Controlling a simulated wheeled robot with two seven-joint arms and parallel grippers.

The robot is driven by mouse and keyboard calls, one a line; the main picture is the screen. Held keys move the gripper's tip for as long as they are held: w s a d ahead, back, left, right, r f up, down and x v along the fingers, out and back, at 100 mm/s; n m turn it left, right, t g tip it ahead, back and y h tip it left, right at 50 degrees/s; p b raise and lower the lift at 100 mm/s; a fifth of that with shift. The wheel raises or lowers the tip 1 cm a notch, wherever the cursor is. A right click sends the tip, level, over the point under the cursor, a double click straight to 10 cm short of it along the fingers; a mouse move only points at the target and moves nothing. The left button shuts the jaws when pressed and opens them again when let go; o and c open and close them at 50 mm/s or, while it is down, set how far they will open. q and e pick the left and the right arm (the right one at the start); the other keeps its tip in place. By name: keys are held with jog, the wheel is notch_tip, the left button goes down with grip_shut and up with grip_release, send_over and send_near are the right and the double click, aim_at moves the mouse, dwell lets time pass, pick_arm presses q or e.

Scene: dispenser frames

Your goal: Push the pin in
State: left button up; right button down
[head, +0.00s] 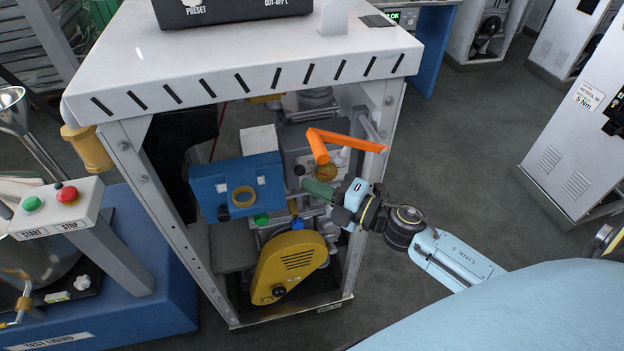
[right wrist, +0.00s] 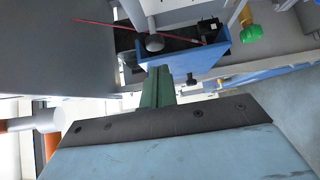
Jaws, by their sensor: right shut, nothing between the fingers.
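My right gripper (head: 318,190) reaches into the dispenser frame from the right, its green fingers shut and empty. In the right wrist view the closed green fingers (right wrist: 157,88) point at the blue box (right wrist: 182,66). A grey rod with a rounded dark end (right wrist: 154,42) shows just beyond the fingertips and may be the pin, but I cannot tell for sure. Whether the fingertips touch it is unclear. In the head view the blue box (head: 215,190) is left of the gripper, and no pin can be made out. My left gripper is out of view.
An orange bent lever (head: 345,141) is just above my right gripper. A yellow rounded housing (head: 277,270) is below, and a green knob (head: 262,219) is lower left. The frame's right post (head: 382,125) and white top (head: 240,60) bound the space. Open floor lies to the right.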

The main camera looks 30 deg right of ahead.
jog(key=shift+w+d, duration=0.25)
jog(key=shift+w, duration=0.75)
jog(key=shift+w, duration=0.1)
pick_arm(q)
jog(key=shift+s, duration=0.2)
pick_arm(e)
jog(key=shift+w+d, duration=0.2)
jog(key=shift+w, duration=0.3)
jog(key=shift+w+d, duration=0.15)
jog(key=shift+w, duration=0.35)
jog(key=shift+r, duration=0.1)
jog(key=shift+s+a, duration=0.2)
jog(key=shift+s, duration=0.25)
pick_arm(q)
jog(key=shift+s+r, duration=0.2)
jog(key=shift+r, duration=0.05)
pick_arm(e)
send_near(301, 173)
jog(key=s, duration=0.5)
jog(key=shift+s+d, duration=0.1)
jog(key=shift+d, duration=0.15)
